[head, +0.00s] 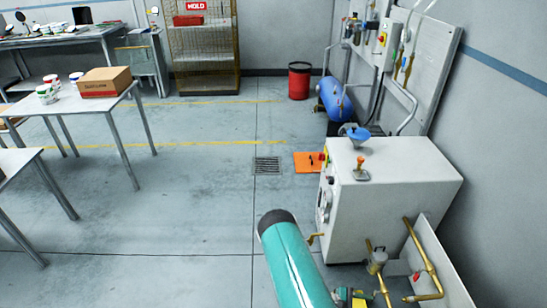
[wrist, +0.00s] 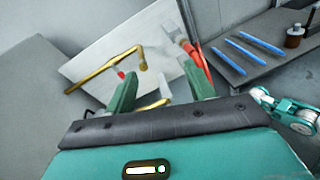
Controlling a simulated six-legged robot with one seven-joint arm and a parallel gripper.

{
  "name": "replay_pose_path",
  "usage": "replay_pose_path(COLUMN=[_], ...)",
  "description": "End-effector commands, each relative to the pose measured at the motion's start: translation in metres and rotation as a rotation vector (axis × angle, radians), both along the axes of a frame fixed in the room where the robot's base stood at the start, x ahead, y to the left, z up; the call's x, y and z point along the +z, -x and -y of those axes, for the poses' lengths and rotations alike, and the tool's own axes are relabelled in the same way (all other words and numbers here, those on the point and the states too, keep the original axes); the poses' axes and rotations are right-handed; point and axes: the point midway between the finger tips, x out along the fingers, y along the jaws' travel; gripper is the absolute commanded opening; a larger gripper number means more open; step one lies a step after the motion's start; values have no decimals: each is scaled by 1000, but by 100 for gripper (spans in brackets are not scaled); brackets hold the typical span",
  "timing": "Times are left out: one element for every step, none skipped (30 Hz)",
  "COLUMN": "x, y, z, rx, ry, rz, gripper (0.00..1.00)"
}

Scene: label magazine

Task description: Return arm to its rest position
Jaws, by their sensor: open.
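My gripper (wrist: 160,88) shows in the wrist view with its two green fingers spread apart. No object is held between them. Beyond the fingers is a pale panel (wrist: 98,62) with brass pipes (wrist: 105,70) on it. A red part (wrist: 195,52) shows just beyond the right finger; whether it touches the finger I cannot tell. In the head view my teal arm link rises from the bottom edge, and my gripper is not clearly visible there.
A white machine cabinet (head: 385,200) stands close right of my arm, with brass piping (head: 425,255) in front. An orange plate (head: 308,162) lies by a floor grate (head: 267,166). Tables (head: 85,100) stand left. The middle floor is clear. Blue sticks (wrist: 240,55) lie on a grey surface.

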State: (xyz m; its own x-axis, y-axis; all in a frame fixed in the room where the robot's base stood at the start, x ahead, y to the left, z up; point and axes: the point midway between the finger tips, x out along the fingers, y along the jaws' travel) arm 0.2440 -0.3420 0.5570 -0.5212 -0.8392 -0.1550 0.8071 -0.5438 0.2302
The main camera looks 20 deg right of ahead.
Motion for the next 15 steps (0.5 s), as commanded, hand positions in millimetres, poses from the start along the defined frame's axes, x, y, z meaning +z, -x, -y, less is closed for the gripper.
replay_pose_path(x=[17,25,37,46,55,67,76,85,97,106,115,127,137,146,158], y=[-17,-24,-34,-41,-47,-57,-62,-69,-76,-81,-87,-93,-98,-103,-108], z=[-4,-7,-11,-15,-18,-23,-26,-30,-35,-39,-43,-49,-53,-58,-64], rx=[-25,-41,-61,-76,-91,-110,-126,-139,-158,-172,-185,-203,-215,-228,-243], ry=[-2,-5,-10,-13,-17,-23,-29,-33,-42,-49,-56,-66,-75,-84,-95], rz=[48,72,105,129,152,187,211,236,267,292,317,350,375,401,432], gripper=[54,54,54,54,54,54,54,54,54,54,54,54,54,54,54])
